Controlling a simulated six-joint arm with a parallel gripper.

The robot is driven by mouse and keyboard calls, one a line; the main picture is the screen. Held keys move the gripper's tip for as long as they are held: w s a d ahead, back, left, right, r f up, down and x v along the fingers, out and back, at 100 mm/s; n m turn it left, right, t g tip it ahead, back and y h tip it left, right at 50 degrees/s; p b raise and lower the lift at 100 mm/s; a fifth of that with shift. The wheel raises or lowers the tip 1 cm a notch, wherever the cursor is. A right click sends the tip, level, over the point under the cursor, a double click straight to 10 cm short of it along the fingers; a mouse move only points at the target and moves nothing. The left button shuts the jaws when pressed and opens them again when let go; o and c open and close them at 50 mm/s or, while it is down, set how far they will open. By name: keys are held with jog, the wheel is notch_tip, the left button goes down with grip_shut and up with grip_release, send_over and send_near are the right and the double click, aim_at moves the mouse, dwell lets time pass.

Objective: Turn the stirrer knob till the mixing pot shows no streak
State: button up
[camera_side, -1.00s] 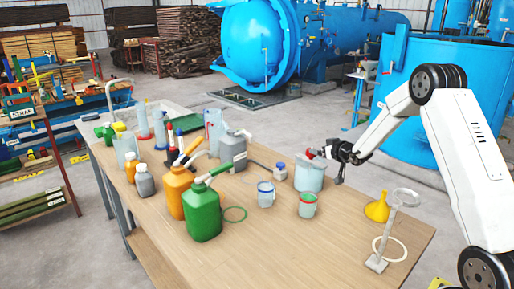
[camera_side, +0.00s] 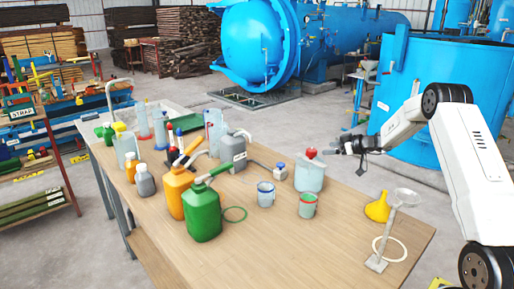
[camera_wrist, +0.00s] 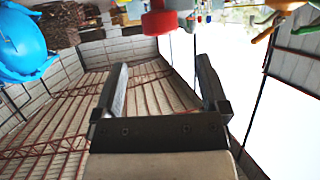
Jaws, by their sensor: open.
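The mixing pot (camera_side: 309,178) is a pale grey translucent vessel standing upright near the table's back edge. The red stirrer knob (camera_side: 311,153) sits on top of it. I cannot make out a streak in the pot at this size. My gripper (camera_side: 333,147) is open and empty, just right of the knob and at about its height, with a small gap between them. In the wrist view the red knob (camera_wrist: 160,20) shows beyond the tips of my open gripper (camera_wrist: 161,65), roughly centred between the two fingers, with nothing between them.
A blue-rimmed beaker (camera_side: 266,195) and a red-rimmed beaker (camera_side: 307,206) stand before the pot. A yellow funnel (camera_side: 378,207) and a ring stand (camera_side: 390,235) are at the right. Green (camera_side: 202,214) and orange (camera_side: 175,192) jugs stand left. The front of the table (camera_side: 270,255) is clear.

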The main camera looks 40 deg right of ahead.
aim_at(313, 150)
jog(key=shift+f, duration=0.1)
jog(key=shift+x, duration=3.8)
grip_shut()
jog(key=shift+m+h, duration=0.6)
jog(key=shift+h, duration=0.2)
jog(key=shift+a+m+h, duration=0.15)
jog(key=shift+m+h, duration=1.65)
jog(key=shift+h, duration=0.2)
jog(key=shift+m+h, duration=0.7)
jog(key=shift+h, duration=0.2)
